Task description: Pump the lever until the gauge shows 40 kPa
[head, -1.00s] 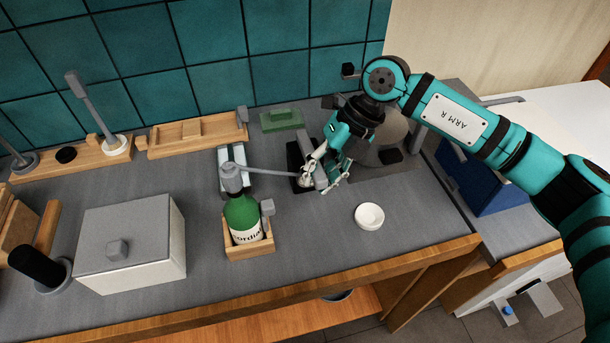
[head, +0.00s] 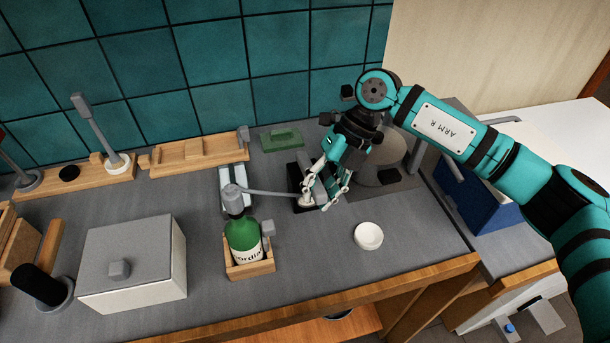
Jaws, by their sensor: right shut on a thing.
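My right gripper (head: 319,203) points down over a small dark stand (head: 296,178) on the grey counter. It is shut on what appears to be the lever there, mostly hidden by the fingers. A grey part (head: 304,161) shows just behind the fingers. A thin grey rod (head: 275,192) runs from the grey top of a green bottle (head: 242,236) to beside the fingertips; I cannot tell whether they touch. A round grey shape (head: 393,160) stands partly hidden behind the gripper. I cannot make out a gauge face or a reading. My left gripper is not in view.
The bottle stands in a wooden holder (head: 250,271). A white bowl (head: 368,236) sits right of it, and a lidded box (head: 130,265) left. A wooden tray (head: 200,152) and a grey upright handle (head: 95,128) are at the back. The counter's front right is mostly clear.

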